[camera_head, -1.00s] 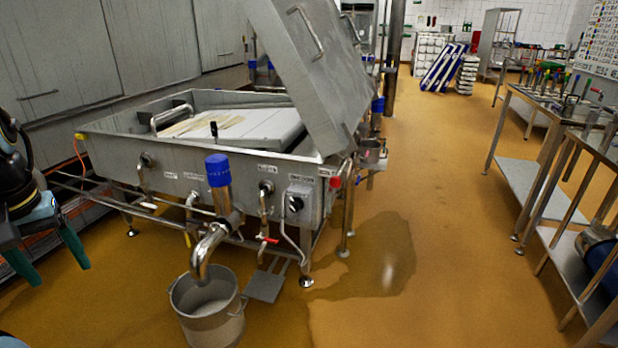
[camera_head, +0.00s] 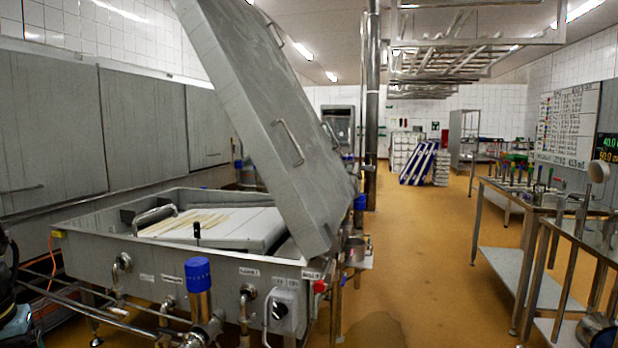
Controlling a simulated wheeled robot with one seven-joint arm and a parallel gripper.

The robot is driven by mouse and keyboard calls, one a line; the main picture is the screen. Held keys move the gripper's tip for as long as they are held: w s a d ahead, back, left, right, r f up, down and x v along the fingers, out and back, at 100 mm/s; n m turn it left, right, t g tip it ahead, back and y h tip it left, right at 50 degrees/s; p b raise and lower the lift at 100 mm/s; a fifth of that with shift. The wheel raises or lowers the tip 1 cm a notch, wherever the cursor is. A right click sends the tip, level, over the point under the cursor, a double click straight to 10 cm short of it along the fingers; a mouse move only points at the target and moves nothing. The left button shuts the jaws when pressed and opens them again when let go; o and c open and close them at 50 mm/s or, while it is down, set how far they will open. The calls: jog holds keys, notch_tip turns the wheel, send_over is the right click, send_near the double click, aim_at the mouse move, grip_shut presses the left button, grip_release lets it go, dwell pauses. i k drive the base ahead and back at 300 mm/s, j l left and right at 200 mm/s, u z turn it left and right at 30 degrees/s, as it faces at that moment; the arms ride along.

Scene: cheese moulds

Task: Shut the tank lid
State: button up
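The tank (camera_head: 82,256) is a wide steel vat on legs at the left and middle. Its lid (camera_head: 262,120) is a thick grey metal panel, raised steeply and tilted up to the left, with its lower end at the tank's right end. My gripper is not clearly visible; only a dark arm part shows at the lower left edge.
A blue-capped pipe (camera_head: 198,275) stands at the tank's front. Steel tables (camera_head: 535,205) with tools line the right side. Blue and white racks (camera_head: 419,163) stand at the back. The yellow-brown floor (camera_head: 425,255) between tank and tables is clear.

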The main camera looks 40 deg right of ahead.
aim_at(281, 133)
jog(key=z, duration=1.45)
